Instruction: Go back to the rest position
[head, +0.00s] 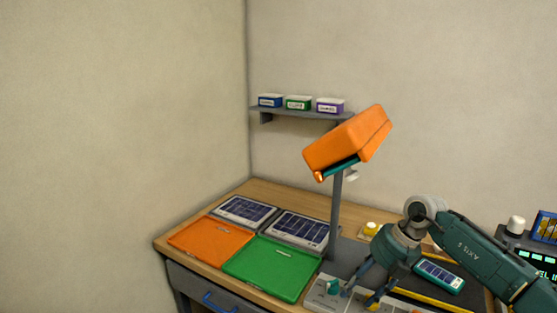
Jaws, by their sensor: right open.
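My right gripper (360,294) comes in from the right on a teal arm. It points down and to the left over the front of the workbench (285,191), with its fingers apart and nothing seen between them. Its fingertips are close to a light grey panel (318,300) with a teal knob (333,287) on it; I cannot tell whether they touch it. My left gripper is not in view.
An orange lamp head (345,143) on a grey post stands behind my gripper. An orange tray (211,241), a green tray (268,268) and two solar panels lie left. A teal handheld device (440,276) lies right. A wall shelf (300,112) holds three small boxes.

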